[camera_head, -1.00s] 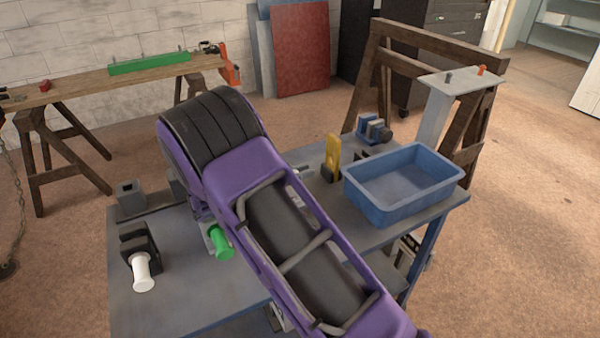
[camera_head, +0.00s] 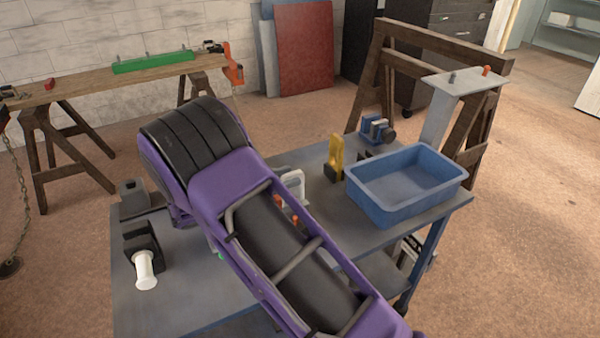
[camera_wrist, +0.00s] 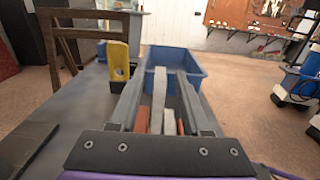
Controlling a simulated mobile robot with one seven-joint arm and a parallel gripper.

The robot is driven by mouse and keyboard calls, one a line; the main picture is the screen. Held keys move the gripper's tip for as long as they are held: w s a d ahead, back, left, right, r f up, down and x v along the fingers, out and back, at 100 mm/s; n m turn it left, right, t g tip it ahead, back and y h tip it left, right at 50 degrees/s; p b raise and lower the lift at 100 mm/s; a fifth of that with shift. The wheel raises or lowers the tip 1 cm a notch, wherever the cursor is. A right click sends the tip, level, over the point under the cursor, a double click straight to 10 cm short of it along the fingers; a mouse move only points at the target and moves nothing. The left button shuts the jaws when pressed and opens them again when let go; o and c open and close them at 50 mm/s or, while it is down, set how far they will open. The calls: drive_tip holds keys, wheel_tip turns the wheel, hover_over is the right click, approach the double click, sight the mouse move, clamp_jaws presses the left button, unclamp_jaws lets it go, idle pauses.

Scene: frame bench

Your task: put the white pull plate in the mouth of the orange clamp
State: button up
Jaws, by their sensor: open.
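The white pull plate (camera_head: 292,185) stands on the grey bench, partly hidden by my purple arm in the head view. In the wrist view a pale upright plate (camera_wrist: 159,92), seen nearly edge-on, shows between my fingers; it appears to be the white pull plate. My gripper (camera_wrist: 162,80) is open, with one finger on each side of it; I cannot tell whether either touches. The orange clamp (camera_head: 232,70) hangs at the right end of the wooden beam at the back left, far from my gripper. My arm hides the gripper's body in the head view.
A yellow plate (camera_head: 336,156) stands in a dark block beside the blue bin (camera_head: 405,190). A blue vise-like tool (camera_head: 376,130) is behind them. A white handle (camera_head: 145,270) lies at the bench's left. A green bar (camera_head: 152,62) lies on the beam. Open floor separates bench and beam.

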drive_tip(key=v, duration=0.7)
idle(0.3)
